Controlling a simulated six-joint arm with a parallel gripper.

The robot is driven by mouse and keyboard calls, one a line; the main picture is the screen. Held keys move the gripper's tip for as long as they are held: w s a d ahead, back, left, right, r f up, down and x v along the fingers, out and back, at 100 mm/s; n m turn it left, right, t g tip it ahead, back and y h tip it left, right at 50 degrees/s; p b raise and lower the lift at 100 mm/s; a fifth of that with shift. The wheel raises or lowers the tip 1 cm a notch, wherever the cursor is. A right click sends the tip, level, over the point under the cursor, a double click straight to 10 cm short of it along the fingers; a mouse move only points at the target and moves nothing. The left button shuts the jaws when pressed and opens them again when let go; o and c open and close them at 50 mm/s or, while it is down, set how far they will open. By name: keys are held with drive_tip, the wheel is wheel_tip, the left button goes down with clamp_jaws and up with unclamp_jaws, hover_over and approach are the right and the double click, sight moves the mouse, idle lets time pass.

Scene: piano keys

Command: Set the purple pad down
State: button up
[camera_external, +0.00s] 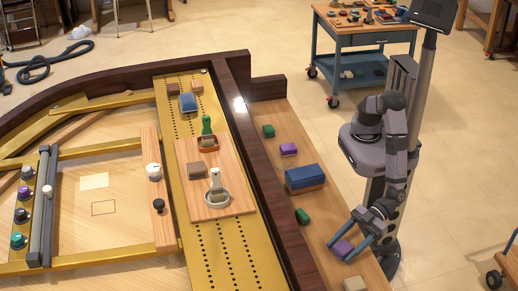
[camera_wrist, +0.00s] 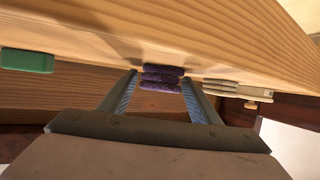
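A purple pad (camera_external: 342,249) is between the blue fingers of my gripper (camera_external: 341,250), over the near end of the wooden shelf at the right. In the wrist view the purple pad (camera_wrist: 162,78) looks like layered dark cloth and sits between the fingertips (camera_wrist: 160,80), with one finger on each side. The gripper appears shut on it. I cannot tell whether its underside touches the shelf. Another purple pad (camera_external: 289,149) lies farther up the same shelf.
The wooden shelf (camera_external: 273,112) also bears green blocks (camera_external: 268,131) (camera_external: 303,216), a blue-topped eraser (camera_external: 305,178) and a beige block (camera_external: 354,284). A dark raised rim (camera_external: 262,150) runs along its left side. Bare shelf shows between these things.

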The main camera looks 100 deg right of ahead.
drive_tip(key=shift+r, duration=0.1)
drive_tip(key=shift+r, duration=0.2)
drive_tip(key=p+v, duration=0.1)
drive_tip(key=v, duration=1.1)
idle(0.3)
